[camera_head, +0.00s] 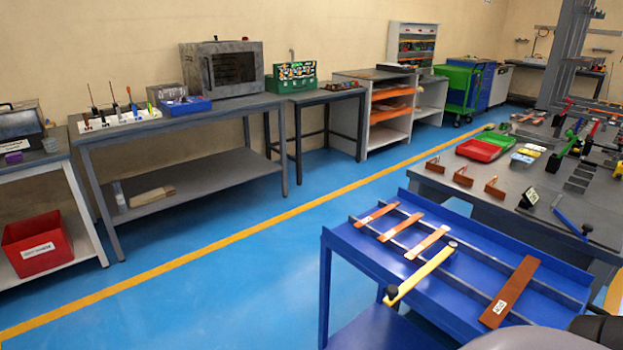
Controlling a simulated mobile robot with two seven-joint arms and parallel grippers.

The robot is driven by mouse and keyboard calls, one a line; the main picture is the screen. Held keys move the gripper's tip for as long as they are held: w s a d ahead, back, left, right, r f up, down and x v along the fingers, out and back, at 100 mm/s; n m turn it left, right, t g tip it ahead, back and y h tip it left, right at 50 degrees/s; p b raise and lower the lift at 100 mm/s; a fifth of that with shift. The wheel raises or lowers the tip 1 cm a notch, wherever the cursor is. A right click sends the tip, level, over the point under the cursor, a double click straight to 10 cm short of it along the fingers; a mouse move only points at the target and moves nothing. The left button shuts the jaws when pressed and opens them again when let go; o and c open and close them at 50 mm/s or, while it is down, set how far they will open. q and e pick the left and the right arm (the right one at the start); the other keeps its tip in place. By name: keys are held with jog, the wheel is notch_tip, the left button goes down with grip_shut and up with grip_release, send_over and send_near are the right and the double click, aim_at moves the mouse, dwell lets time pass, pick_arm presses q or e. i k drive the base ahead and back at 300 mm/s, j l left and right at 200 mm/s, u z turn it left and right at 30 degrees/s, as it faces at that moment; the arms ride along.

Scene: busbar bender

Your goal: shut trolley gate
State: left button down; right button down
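The blue trolley (345,243) stands in the foreground, with two thin grey rails along its top. The gate appears as a yellow bar (422,274). One end has a small round grey knob near the middle of the top. The bar slants from there toward the near left edge, and its dark-tipped end sticks out past the near rail. Several copper-coloured strips lie across the rails: three to the left of the bar and a larger labelled one (511,291) to its right. Neither gripper's fingers show. Grey and dark parts at the bottom edge hide some of the trolley's near side.
A grey workbench (490,205) with red and green trays (486,147) and small tools stands close behind the trolley at right. Benches (180,127) and shelves line the wall. The blue floor (230,275) to the left of the trolley is clear.

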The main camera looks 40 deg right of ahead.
aim_at(395, 293)
jog(key=i+z, duration=0.2)
jog(key=z, duration=0.15)
jog(key=i+z, duration=0.2)
jog(key=z, duration=0.2)
jog(key=i+z, duration=0.2)
jog(key=z, duration=0.15)
